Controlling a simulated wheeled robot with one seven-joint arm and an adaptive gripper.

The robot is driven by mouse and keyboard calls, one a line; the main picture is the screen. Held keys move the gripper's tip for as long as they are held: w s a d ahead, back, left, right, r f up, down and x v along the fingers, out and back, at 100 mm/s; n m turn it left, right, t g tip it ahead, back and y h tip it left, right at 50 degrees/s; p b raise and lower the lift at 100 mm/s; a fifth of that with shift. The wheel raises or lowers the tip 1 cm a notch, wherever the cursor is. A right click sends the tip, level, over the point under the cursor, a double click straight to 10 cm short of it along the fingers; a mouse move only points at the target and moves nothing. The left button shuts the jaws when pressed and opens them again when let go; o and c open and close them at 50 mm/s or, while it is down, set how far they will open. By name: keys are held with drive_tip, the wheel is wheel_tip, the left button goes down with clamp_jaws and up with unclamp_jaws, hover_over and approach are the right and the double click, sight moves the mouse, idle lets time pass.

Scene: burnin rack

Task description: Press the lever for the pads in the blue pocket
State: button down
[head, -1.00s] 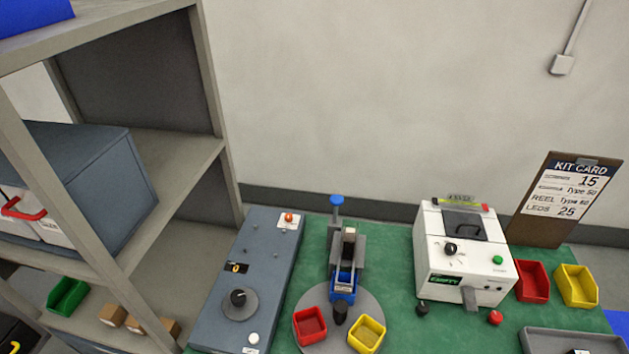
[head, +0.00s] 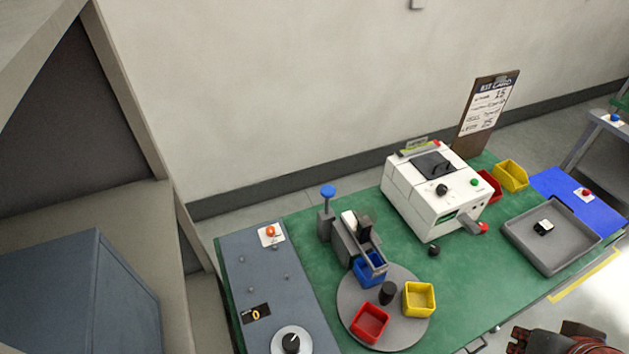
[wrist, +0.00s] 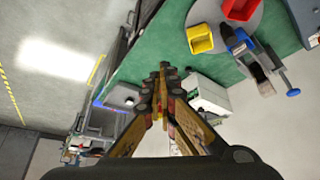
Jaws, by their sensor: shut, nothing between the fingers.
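The dispenser (head: 352,240) stands on the green bench with a blue-capped lever (head: 328,193) upright at its back left. The blue pocket (head: 369,270) sits on the grey turntable (head: 350,300) at the foot of the dispenser's chute. I cannot make out pads in it. In the wrist view the lever's blue cap (wrist: 293,92) and the dispenser (wrist: 252,62) show at the upper right. My gripper (wrist: 163,68) is shut and empty, well apart from the lever. In the head view only a dark red part of my arm shows at the bottom right.
The turntable also carries a red bin (head: 370,323), a yellow bin (head: 418,299) and a black knob (head: 387,292). A grey-blue panel (head: 270,285) lies left, a white machine (head: 430,190) right, then a grey tray (head: 550,262). A shelf (head: 130,210) fills the left side.

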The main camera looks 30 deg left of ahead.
drive_tip(key=shift+d, duration=0.1)
drive_tip(key=w+a+r+n+t+p, duration=0.1)
drive_tip(key=w+a+r+p, duration=0.3)
drive_tip(key=w, duration=0.3)
drive_tip(key=w+a+r+n+y+p, duration=0.1)
drive_tip(key=w+a+n+p, duration=0.1)
drive_tip(key=w+a+p, duration=0.35)
drive_tip(key=w+a+r+n+t+p, duration=0.1)
drive_tip(key=w+a+r+p, duration=0.2)
drive_tip(key=w+p, duration=0.4)
drive_tip(key=w+a+f+n+y+p, duration=0.1)
drive_tip(key=w+a+n+y+p, duration=0.35)
drive_tip(key=a, duration=0.85)
drive_tip(key=s+a+f+n+g+y+p, duration=0.1)
drive_tip(key=a+f+p, duration=0.1)
drive_tip(key=a, duration=0.5)
drive_tip(key=s+a+f+n+p, duration=0.1)
drive_tip(key=s+a+f+p, duration=0.1)
drive_tip(key=a+p, duration=0.2)
drive_tip(key=a, duration=0.3)
drive_tip(key=shift+s+f+g+y+p, duration=0.25)
drive_tip(key=shift+f+g+y+p, duration=0.05)
drive_tip(key=shift+g+y+p, duration=0.1)
